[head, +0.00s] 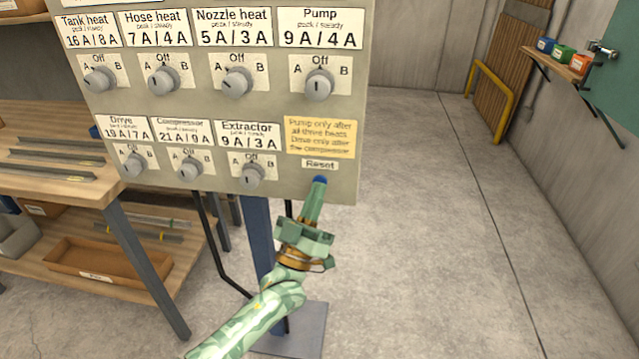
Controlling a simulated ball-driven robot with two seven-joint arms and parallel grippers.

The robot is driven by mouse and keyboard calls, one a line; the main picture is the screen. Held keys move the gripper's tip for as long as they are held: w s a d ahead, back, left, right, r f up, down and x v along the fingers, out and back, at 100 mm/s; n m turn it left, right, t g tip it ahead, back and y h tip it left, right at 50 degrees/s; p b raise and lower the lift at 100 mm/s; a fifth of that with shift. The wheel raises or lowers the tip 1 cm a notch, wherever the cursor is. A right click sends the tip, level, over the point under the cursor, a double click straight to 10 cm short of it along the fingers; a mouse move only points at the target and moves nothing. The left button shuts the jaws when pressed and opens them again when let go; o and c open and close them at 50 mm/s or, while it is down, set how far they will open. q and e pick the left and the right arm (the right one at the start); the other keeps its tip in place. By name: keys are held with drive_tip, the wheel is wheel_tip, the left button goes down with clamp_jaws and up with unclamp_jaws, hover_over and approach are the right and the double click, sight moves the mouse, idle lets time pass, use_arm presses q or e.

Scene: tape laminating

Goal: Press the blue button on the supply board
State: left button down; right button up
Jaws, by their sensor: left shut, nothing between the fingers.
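The supply board (220,110) is a grey panel with labelled rotary knobs. It fills the upper left of the head view. The blue button (319,180) sits near the board's lower right corner, just under the Reset label (320,164). My left gripper (317,187) comes up from below with its fingers shut and empty. Its fingertips are at the blue button and cover its lower part. I cannot tell whether they touch it or whether the button is pushed in. My right gripper is not in view.
A yellow note (319,137) is above the Reset label, and the Extractor knob (252,175) is left of the button. A blue post (258,235) stands below the board. A wooden workbench (50,130) is at left. The concrete floor at right is clear.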

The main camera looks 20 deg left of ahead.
use_arm(q)
drive_tip(key=shift+w+y, duration=0.15)
drive_tip(key=shift+y, duration=0.15)
drive_tip(key=shift+s+d+p, duration=0.2)
drive_tip(key=shift+s+p, duration=0.25)
drive_tip(key=shift+s, duration=0.4)
drive_tip(key=s+p, duration=0.1)
drive_tip(key=s, duration=0.1)
drive_tip(key=s+d+p, duration=0.1)
drive_tip(key=s, duration=0.1)
drive_tip(key=shift+s, duration=0.4)
drive_tip(key=shift+d, duration=0.1)
